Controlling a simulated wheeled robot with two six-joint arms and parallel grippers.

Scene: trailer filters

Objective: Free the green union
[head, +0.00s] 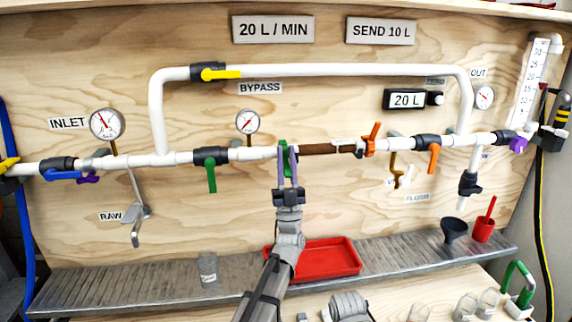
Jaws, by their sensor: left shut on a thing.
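The green union (282,151) sits on the white pipe at the left end of a brown filter section (328,149). My left gripper (288,160) comes up from below and is shut on the green union, its fingers upright around it and hiding part of it. An orange fitting (370,141) is at the right end of the brown section. My right gripper does not show.
A green-handled valve (211,172) is left of the union, an orange-handled one (433,156) to the right. The bypass pipe (330,69) runs above. A red tray (335,258) sits on the grey ledge below, with a dark funnel (454,231) and red cup (483,230) to the right.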

